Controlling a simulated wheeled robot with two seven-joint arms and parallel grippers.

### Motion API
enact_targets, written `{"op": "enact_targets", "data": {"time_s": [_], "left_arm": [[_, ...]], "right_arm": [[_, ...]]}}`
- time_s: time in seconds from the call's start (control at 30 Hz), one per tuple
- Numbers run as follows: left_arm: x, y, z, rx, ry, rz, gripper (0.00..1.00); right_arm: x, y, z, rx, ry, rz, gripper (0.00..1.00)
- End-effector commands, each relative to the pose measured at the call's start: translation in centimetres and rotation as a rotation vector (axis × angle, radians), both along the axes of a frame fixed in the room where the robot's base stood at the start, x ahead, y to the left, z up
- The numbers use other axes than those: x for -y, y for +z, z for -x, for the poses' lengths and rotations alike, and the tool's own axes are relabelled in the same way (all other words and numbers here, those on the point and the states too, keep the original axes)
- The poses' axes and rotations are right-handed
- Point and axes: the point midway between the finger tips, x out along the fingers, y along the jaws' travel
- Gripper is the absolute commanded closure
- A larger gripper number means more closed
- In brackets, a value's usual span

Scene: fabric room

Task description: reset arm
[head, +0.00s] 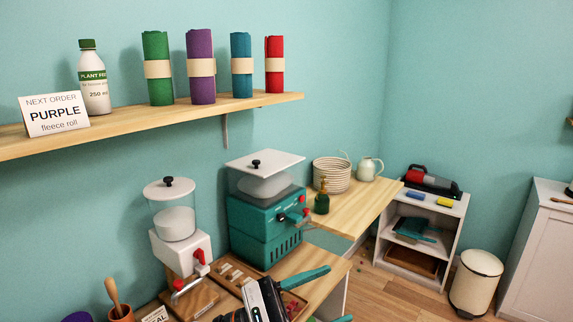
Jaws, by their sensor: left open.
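My left gripper (334,294) is at the bottom centre of the head view, in front of the wooden counter (326,264). Its white and black body shows at the frame's lower edge. One teal finger reaches up and right, and only the tip of the other shows at the bottom edge. The fingers are apart, with nothing seen between them. My right gripper is not in view.
A teal machine (262,230) and a white dispenser (180,250) stand on the counter, close behind the left gripper. Above, a wall shelf (150,122) holds rolls, including a purple roll (201,88). Open floor (395,296) lies to the right, before a white bin (475,285).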

Motion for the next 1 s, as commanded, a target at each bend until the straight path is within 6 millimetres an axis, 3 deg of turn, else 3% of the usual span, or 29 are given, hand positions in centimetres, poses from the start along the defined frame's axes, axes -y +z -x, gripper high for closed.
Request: {"op": "enact_targets", "data": {"time_s": [0.07,0.17,0.27,0.33,0.47,0.5,0.63,0.67,0.8,1.0], "left_arm": [[-2.8,0.8,-1.9,-0.339,0.066,0.252,0.41],[-7.5,-0.2,-4.5,-0.755,0.134,0.579,0.41],[-12.6,-4.0,-6.2,-1.151,0.198,0.926,0.41],[-16.0,-8.0,-6.4,-1.409,0.245,1.184,0.41],[-20.9,-16.3,-3.9,-1.797,0.354,1.67,0.41],[-22.0,-18.7,-2.5,-1.886,0.394,1.816,0.41],[-24.1,-24.7,2.6,-2.07,0.533,2.227,0.41],[-24.4,-25.7,3.8,2.059,-0.557,-2.271,0.41],[-25.2,-29.1,8.7,1.744,-0.583,-2.14,0.41],[-25.5,-31.9,15.2,1.393,-0.631,-1.991,0.41]], "right_arm": [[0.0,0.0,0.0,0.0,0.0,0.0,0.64],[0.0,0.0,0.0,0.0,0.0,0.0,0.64],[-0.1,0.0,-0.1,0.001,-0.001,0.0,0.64],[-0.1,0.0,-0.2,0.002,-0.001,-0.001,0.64],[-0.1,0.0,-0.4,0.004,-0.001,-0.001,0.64],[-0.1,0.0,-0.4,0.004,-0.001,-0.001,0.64],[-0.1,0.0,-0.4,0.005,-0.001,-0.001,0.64],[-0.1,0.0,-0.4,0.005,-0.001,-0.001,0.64],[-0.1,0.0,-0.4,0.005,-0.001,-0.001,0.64],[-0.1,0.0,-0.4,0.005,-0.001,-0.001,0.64]]}}
